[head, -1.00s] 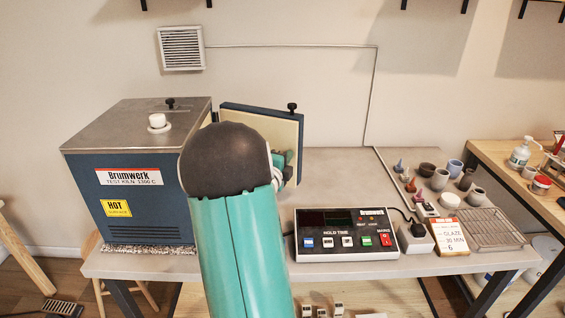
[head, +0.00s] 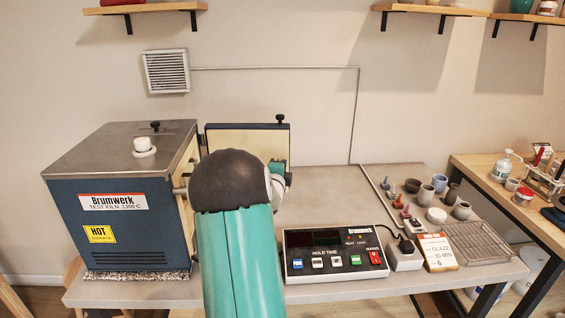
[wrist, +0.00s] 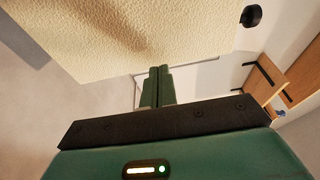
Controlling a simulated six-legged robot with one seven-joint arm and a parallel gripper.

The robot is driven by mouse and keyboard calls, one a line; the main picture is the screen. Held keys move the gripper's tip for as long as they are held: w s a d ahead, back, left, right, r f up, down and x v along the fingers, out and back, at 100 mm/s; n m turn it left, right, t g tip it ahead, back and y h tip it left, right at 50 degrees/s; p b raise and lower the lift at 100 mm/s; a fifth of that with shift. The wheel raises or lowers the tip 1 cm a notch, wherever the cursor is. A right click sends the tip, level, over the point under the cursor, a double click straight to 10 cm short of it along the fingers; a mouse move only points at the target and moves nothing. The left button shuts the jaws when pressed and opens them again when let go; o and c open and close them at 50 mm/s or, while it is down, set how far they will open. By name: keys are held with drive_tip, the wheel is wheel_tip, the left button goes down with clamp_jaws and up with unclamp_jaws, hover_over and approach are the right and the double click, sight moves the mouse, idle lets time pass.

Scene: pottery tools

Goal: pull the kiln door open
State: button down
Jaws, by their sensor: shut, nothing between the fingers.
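The blue kiln (head: 120,205) with a steel top stands at the left end of the table. Its door (head: 245,138) is swung well open, away from the kiln's right side, its cream inner face toward me and a black knob on top. In the wrist view the cream inner face of the door (wrist: 130,45) fills the upper part, with the black knob (wrist: 251,16) at its edge. My gripper (wrist: 160,72) is shut and empty, its fingers close to the door's inner face; I cannot tell if they touch. In the head view my arm hides the kiln opening and part of the door.
A control box (head: 335,252) with several buttons sits at the table's front, right of my arm. Small pots (head: 440,184), a label card (head: 437,251) and a wire rack (head: 480,242) stand farther right. The tabletop (head: 320,190) behind the control box is clear.

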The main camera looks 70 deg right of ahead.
sight(286, 151)
wheel_tip(286, 151, up, 3)
drive_tip(key=shift+r, duration=0.1)
drive_tip(key=s+a+r, duration=0.2)
drive_tip(key=a+r, duration=0.2)
drive_tip(key=a, duration=0.2)
drive_tip(key=s+a+r, duration=0.3)
drive_tip(key=a+r, duration=0.2)
drive_tip(key=a, duration=0.1)
drive_tip(key=shift+s+a+r, duration=0.15)
drive_tip(key=shift+s+a, duration=0.15)
drive_tip(key=shift+a, duration=0.1)
drive_tip(key=shift+a, duration=0.1)
